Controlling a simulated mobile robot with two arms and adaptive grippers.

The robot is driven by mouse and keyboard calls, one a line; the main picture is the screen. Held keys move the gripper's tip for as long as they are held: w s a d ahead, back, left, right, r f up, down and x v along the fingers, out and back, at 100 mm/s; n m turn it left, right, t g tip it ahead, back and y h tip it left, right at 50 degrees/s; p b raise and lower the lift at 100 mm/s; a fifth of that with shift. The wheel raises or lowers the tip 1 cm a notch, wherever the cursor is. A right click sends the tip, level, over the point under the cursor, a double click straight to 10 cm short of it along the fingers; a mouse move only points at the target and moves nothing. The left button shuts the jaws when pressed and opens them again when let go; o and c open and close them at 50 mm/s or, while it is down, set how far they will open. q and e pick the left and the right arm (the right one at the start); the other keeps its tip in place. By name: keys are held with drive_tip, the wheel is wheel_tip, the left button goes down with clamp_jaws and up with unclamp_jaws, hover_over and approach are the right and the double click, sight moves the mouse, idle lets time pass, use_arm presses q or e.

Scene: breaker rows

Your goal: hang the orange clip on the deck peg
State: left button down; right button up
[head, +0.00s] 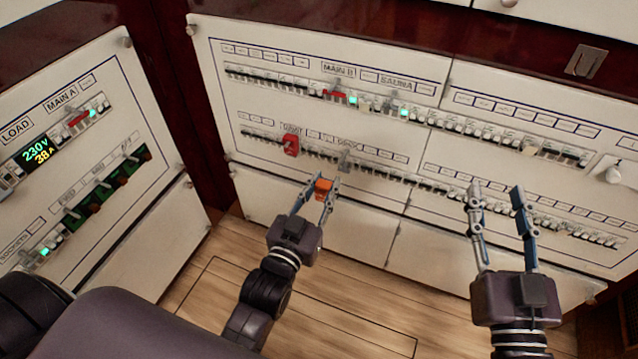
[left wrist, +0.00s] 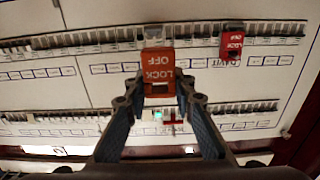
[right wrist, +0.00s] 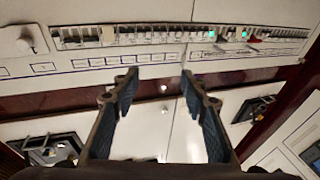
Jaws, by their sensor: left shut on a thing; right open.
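An orange clip (head: 323,187) marked LOCK OFF is held between the fingertips of my left gripper (head: 326,185). It also shows in the left wrist view (left wrist: 158,74). The clip is in front of the middle panel, below the lower breaker row. A grey peg (head: 345,159) stands out from that row, above and right of the clip. In the left wrist view the peg (left wrist: 153,35) shows just beyond the clip, partly hidden by it; a gap is hard to judge. My right gripper (head: 496,192) is open and empty before the right panel.
A red LOCK OFF clip (head: 291,145) hangs on the same row, left of the grey peg, by the DAVIT label. A left panel (head: 85,150) has a lit display. The wooden floor is clear.

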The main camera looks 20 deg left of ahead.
sight(341, 163)
use_arm(q)
drive_tip(key=shift+w+d+f, duration=0.1)
drive_tip(key=shift+d, duration=0.35)
use_arm(e)
drive_tip(key=shift+d+f+g, duration=0.2)
drive_tip(key=shift+d+f, duration=0.05)
drive_tip(key=shift+f, duration=0.2)
drive_tip(key=shift+d+f+g, duration=0.2)
drive_tip(key=shift+f, duration=0.25)
use_arm(q)
drive_tip(key=shift+p, duration=0.45)
drive_tip(key=shift+w, duration=2.85)
use_arm(e)
drive_tip(key=shift+s+d+f+g+h, duration=0.15)
drive_tip(key=shift+f+g, duration=0.2)
drive_tip(key=shift+f, duration=0.4)
drive_tip(key=shift+d+f+g+h, duration=0.15)
drive_tip(key=shift+f+g, duration=0.25)
drive_tip(key=shift+f, duration=0.4)
drive_tip(key=shift+s+d+f+g+h, duration=0.1)
drive_tip(key=shift+f+g+h, duration=0.2)
drive_tip(key=shift+f, duration=0.45)
